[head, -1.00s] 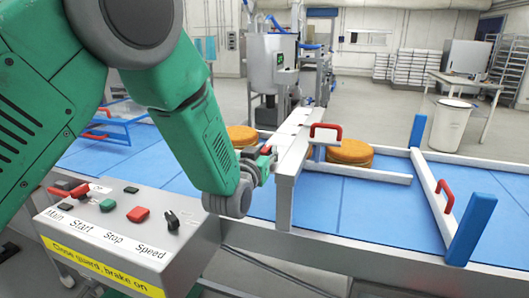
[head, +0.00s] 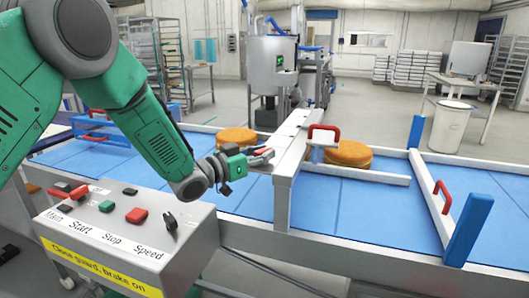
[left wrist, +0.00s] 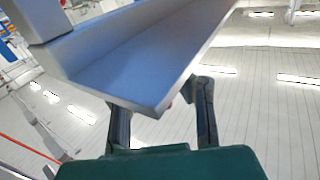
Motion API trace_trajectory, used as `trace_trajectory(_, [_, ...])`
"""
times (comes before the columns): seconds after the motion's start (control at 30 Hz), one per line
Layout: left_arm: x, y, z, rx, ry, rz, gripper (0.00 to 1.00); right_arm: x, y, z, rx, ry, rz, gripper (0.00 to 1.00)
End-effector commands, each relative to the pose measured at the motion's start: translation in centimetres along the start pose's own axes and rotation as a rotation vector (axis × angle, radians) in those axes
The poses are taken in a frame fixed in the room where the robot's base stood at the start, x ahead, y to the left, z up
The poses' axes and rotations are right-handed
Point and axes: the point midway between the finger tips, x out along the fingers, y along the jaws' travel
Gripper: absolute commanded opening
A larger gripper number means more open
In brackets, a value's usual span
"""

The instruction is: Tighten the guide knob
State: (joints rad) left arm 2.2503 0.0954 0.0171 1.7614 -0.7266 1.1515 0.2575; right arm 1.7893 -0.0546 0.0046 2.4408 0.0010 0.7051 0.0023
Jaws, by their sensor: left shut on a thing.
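A pale grey guide beam (head: 297,135) stands across the blue belt on an upright plate. A small red piece, seemingly the guide knob (head: 264,151), shows at the near left side of the beam. My left gripper (head: 262,158) reaches it from the left and is shut on it, with its fingers partly hiding its shape. In the left wrist view, the two dark fingers of my left gripper (left wrist: 163,118) stand apart under a grey beam (left wrist: 150,65). This beam hides most of what is between them; only a speck of red shows. My right gripper is out of view.
Orange cheese-like rounds (head: 236,137) lie on the belt (head: 345,205), left and right of the beam. A control box (head: 130,225) with buttons stands at the front left. A side rail with blue posts (head: 467,228) is at right.

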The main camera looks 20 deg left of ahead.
Motion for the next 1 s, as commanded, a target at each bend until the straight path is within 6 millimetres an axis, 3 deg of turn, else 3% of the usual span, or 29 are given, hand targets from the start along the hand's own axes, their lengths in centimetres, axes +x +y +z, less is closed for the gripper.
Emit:
trace_trajectory(0.47, [0.0,-0.1,0.7,-0.001,-0.012,0.452,0.00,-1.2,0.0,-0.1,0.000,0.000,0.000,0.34])
trace_trajectory(1.0, [0.0,0.1,1.0,-0.001,-0.013,0.888,0.00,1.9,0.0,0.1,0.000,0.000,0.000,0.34])
